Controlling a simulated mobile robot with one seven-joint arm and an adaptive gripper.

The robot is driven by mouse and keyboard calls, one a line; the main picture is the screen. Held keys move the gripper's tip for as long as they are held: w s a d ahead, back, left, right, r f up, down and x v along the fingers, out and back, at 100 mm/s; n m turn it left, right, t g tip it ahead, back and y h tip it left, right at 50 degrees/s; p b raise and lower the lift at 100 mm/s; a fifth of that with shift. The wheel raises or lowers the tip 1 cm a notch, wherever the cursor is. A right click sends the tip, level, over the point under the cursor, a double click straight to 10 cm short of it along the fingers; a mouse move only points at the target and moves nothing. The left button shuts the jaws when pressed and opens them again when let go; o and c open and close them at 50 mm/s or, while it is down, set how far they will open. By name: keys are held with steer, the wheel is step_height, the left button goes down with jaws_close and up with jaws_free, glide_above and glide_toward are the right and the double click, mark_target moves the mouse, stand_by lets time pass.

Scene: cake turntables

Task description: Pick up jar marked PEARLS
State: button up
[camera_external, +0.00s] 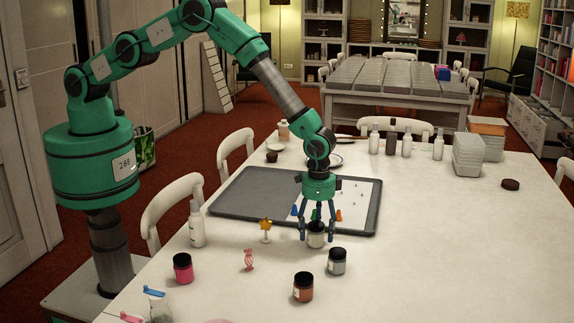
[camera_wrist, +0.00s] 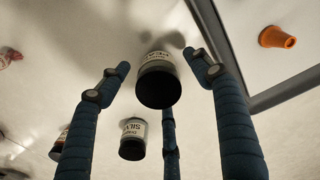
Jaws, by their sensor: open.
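A dark-lidded jar (camera_wrist: 157,62) has a pale label whose visible letters read as the start of PEARLS. In the external view this jar (camera_external: 316,241) stands upright on the white table, just off the tray's front edge. My gripper (camera_external: 317,232) points down right above and around it. Its three fingers are open and spread about the jar; I cannot tell whether any touches it. In the wrist view a second jar (camera_wrist: 132,137), with a label beginning SILV, stands near. It is the grey jar (camera_external: 337,261) in the external view.
A copper jar (camera_external: 303,287) and a pink jar (camera_external: 183,268) stand in front. A grey tray (camera_external: 236,215) with small coloured cones, one orange (camera_wrist: 277,38), lies behind. A white bottle (camera_external: 197,226), a yellow ornament (camera_external: 265,226) and a pink candy (camera_external: 249,260) are to the left. The table's right side is mostly clear.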

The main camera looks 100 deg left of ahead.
mark_target(317, 224)
steer(key=shift+c, duration=0.2)
steer(key=c, duration=1.3)
steer(key=shift+r, duration=5)
